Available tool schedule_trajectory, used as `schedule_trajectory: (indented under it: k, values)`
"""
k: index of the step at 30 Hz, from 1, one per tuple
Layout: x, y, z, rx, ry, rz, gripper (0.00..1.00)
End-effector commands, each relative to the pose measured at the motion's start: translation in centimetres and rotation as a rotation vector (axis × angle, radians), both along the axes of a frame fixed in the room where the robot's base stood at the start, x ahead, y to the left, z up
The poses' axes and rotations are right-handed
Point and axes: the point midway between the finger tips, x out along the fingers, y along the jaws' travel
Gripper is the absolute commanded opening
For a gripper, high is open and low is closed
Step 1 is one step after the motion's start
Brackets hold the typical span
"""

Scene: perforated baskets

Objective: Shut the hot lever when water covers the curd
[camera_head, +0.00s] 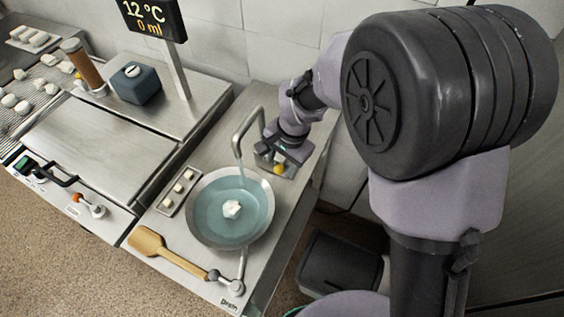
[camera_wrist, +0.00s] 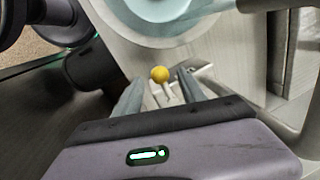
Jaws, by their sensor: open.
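A round metal basin (camera_head: 193,225) holds bluish water, and a white curd lump (camera_head: 231,208) sits in its middle. The curd shows bright white; its top seems to stand above the water. A bent metal spout (camera_head: 239,138) reaches over the basin, with a thin bluish stream below it. A lever with a yellow knob (camera_head: 279,169) stands beside the spout's base; the knob also shows in the wrist view (camera_wrist: 159,74). No hot marking is readable. My gripper (camera_head: 284,157) is open at this lever. In the wrist view, the knob lies between and slightly beyond the fingertips (camera_wrist: 158,82).
A wooden paddle (camera_head: 150,241) lies at the counter's front, near a drain lever (camera_head: 240,273). A small tray of white pieces (camera_head: 178,191) sits left of the basin. A display (camera_head: 151,17) reads 12 °C and 0 ml.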

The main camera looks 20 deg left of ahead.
Motion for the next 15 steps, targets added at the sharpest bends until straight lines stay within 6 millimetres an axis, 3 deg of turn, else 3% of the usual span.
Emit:
schedule_trajectory:
  k: [4, 13, 15]
  values:
    - [0.11, 0.28, -1.54, 0.000, 0.000, 0.000, 0.48]
    - [0.14, 0.34, -1.71, 0.001, -0.001, -0.001, 0.48]
    - [0.13, 0.32, -1.70, 0.001, -0.001, -0.001, 0.36]
